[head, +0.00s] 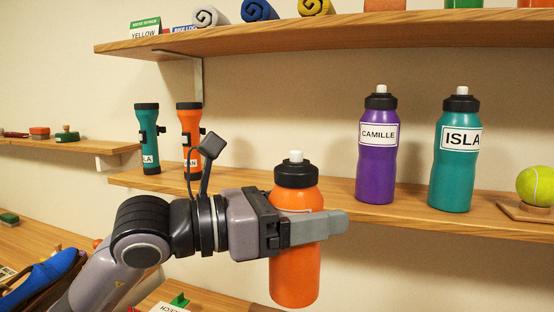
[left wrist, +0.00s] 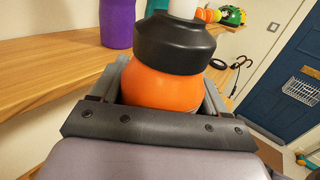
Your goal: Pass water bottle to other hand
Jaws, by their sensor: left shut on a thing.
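An orange water bottle (head: 293,278) with a black cap and white spout is upright in the head view, in front of the middle shelf. My left gripper (head: 318,229) is shut on its body, one finger crossing the front. In the left wrist view, the bottle (left wrist: 165,88) stands between the two fingers of my left gripper (left wrist: 160,95). Its label is mostly hidden behind the finger. My right gripper is in neither view.
The middle shelf (head: 335,195) holds a purple CAMILLE bottle (head: 377,165), a teal ISLA bottle (head: 453,180), a tennis ball (head: 537,185), and teal (head: 148,145) and orange (head: 189,125) flashlights. An upper shelf (head: 330,38) holds rolled cloths (head: 260,10). A blue door (left wrist: 300,60) is at the right.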

